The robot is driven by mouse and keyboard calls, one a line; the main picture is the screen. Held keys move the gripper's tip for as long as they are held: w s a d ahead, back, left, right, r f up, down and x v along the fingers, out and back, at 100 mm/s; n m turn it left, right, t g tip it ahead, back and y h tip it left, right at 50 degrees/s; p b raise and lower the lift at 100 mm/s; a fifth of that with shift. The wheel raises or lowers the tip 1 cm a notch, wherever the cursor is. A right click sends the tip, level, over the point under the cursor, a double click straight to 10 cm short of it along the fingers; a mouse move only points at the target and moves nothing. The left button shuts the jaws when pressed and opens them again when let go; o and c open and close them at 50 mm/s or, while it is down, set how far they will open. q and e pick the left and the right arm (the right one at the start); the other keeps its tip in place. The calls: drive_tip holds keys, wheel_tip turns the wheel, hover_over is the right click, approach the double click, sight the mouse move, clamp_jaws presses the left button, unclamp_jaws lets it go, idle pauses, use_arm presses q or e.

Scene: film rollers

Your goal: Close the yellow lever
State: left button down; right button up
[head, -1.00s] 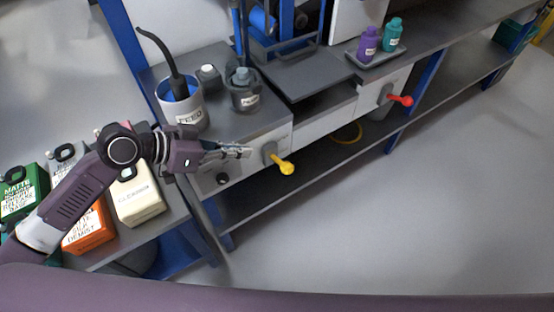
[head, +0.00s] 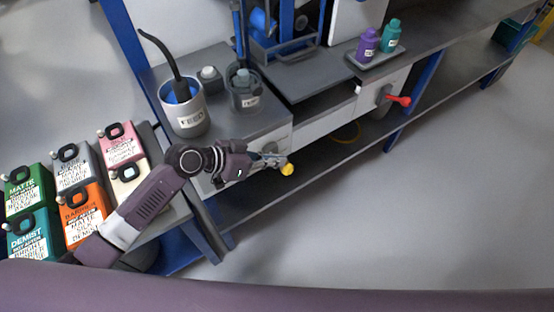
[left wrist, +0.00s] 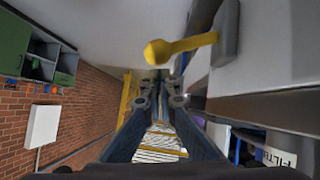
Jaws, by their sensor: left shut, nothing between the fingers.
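The yellow lever (head: 288,169) sticks out from the front of the light panel below the bench top; my gripper partly hides it in the head view. In the left wrist view the yellow lever (left wrist: 182,47) runs left from its grey mount (left wrist: 226,32) to a round knob. My left gripper (head: 277,160) is at the lever in the head view. In the wrist view the left gripper's fingertips (left wrist: 166,78) are together and empty, just below the knob in the picture. I cannot tell whether they touch it. My right gripper is out of view.
A red lever (head: 402,100) sits farther right on the same front. A FEED pot (head: 190,121) and a grey jar (head: 244,100) stand on the bench above. Labelled containers, including an orange one (head: 85,210), stand at left. The floor at right is clear.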

sight(285, 171)
use_arm(q)
drive_tip(key=shift+d+f, duration=0.1)
drive_tip(key=shift+f, duration=0.35)
drive_tip(key=shift+s, duration=0.1)
drive_tip(key=shift+s+d+f, duration=0.15)
drive_tip(key=shift+s+f, duration=0.05)
drive_tip(key=shift+s+f+m+y, duration=0.1)
drive_tip(key=shift+f+m+y, duration=0.05)
drive_tip(key=shift+m+y, duration=0.15)
drive_tip(key=shift+s+d+f+m+t+p, duration=0.4)
drive_tip(key=shift+s+f+t+p, duration=0.1)
drive_tip(key=shift+f+t, duration=0.15)
wheel_tip(285, 171, down, 8)
drive_tip(key=s+d+m+t+y, duration=0.1)
drive_tip(key=m+t+y, duration=0.1)
drive_tip(key=shift+r+m+t+b, duration=0.2)
drive_tip(key=shift+m+t+b, duration=0.1)
drive_tip(key=shift+t, duration=0.05)
drive_tip(key=shift+s+f, duration=0.1)
drive_tip(key=shift+s, duration=0.05)
